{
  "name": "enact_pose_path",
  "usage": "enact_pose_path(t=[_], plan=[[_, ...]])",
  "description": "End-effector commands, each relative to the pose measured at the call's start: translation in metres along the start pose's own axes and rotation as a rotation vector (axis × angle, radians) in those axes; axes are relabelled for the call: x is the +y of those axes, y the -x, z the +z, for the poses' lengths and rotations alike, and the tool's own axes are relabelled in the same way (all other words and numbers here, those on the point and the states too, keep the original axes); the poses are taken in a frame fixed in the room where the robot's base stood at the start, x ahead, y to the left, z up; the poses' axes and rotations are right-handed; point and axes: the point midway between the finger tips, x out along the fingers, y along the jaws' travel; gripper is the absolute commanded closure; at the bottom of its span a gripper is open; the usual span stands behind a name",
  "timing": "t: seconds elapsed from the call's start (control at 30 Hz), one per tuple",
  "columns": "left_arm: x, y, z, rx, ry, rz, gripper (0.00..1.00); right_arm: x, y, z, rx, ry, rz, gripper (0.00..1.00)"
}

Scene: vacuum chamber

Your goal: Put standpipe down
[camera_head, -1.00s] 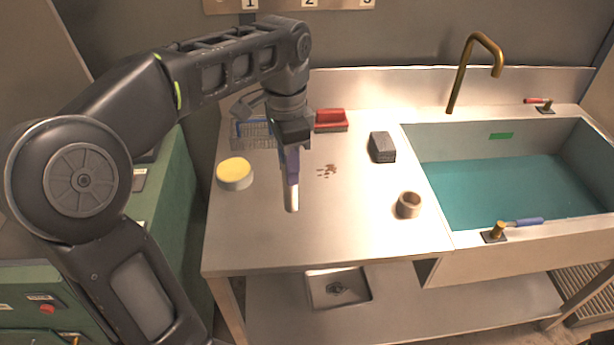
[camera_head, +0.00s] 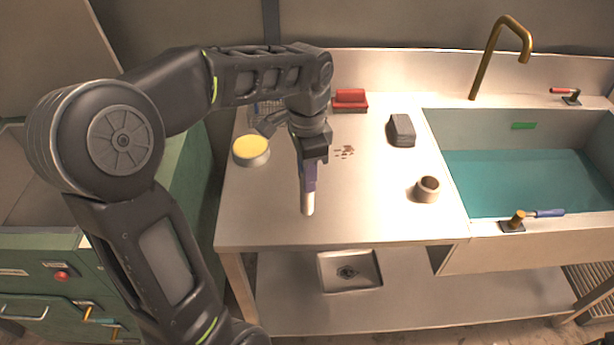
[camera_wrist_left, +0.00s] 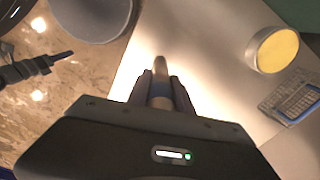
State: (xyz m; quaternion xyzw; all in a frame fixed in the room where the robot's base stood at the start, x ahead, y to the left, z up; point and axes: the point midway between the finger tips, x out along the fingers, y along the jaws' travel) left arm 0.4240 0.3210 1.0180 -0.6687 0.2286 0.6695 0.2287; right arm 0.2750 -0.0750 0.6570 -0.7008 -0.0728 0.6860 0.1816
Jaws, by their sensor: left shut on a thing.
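The standpipe (camera_head: 307,204), a short pale tube, hangs upright from my left gripper (camera_head: 308,178) over the left front part of the steel counter (camera_head: 360,222). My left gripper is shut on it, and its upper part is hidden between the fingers. The left wrist view shows the standpipe (camera_wrist_left: 160,70) with a tan tip and a bluish band between the two dark fingers (camera_wrist_left: 160,88). I cannot tell whether its lower end touches the counter. My right gripper is not in view.
A yellow-topped round tin (camera_head: 251,151), a red brush (camera_head: 350,100), a dark grey block (camera_head: 401,130) and a brown ring-shaped cup (camera_head: 426,189) stand on the counter. The water-filled sink (camera_head: 520,180) with its brass tap (camera_head: 487,60) is at right. The front middle counter is clear.

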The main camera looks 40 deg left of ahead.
Motion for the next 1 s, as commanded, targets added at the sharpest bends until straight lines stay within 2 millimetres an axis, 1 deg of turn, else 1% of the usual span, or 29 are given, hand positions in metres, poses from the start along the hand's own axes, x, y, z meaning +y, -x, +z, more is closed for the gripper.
enact_pose_path(t=[0.03,0.1,0.37,0.47,0.5,0.77,1.0], plan=[[0.0,-0.006,0.0,-0.001,0.0,0.001,1.0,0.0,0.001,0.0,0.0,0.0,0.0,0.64],[0.0,-0.011,0.0,0.001,0.0,0.0,1.0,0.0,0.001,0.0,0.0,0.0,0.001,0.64],[0.0,-0.012,0.0,0.002,0.0,-0.001,1.0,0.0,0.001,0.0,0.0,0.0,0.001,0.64],[0.0,-0.015,0.0,0.002,-0.001,-0.001,1.0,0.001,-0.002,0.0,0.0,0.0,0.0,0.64],[0.0,-0.016,0.0,0.001,-0.001,0.0,0.73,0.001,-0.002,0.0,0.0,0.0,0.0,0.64],[0.0,-0.015,0.0,0.001,-0.001,0.0,0.52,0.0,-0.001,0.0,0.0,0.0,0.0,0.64],[0.0,-0.014,0.0,0.001,-0.001,0.0,0.52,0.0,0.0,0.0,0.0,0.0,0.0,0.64]])
